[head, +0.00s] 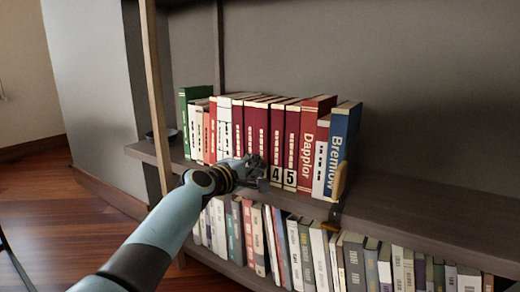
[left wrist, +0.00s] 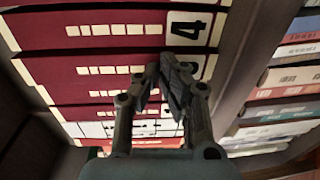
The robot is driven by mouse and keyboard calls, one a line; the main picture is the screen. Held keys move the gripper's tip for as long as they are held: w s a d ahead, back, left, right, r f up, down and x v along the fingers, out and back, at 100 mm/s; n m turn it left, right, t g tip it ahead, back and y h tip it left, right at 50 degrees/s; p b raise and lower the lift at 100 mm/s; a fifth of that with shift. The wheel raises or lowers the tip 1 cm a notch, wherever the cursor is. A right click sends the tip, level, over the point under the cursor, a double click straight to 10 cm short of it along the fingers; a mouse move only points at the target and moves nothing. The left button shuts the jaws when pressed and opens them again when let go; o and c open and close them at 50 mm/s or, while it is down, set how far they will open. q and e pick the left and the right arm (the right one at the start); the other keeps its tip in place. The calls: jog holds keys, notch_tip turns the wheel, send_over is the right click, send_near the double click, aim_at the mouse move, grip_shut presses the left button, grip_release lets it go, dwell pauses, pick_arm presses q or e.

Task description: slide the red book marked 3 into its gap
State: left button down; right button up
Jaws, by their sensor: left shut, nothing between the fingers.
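A row of dark red numbered books stands upright on the shelf. The book marked 4 (head: 277,135) and the book marked 5 (head: 291,135) show their labels. The dark red book (head: 261,128) just left of the 4 fits the place of book 3, but its number is hidden behind my left gripper. In the left wrist view this book (left wrist: 100,71) lies beside the 4 (left wrist: 187,29), its white label mostly covered by the fingers. My left gripper (head: 262,184) is shut and empty, its fingertips (left wrist: 172,68) at the low front of this spine; contact is unclear. My right gripper is not in view.
A green book (head: 187,120) ends the row at left. The shelf (head: 430,212) is bare farther right. Books fill the lower shelf.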

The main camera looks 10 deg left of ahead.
pick_arm(q)
jog(key=shift+w+d+f, duration=0.1)
jog(key=shift+w, duration=0.15)
jog(key=v, duration=0.2)
jog(key=p+v, duration=0.1)
jog(key=v, duration=0.1)
jog(key=shift+s+f, duration=0.1)
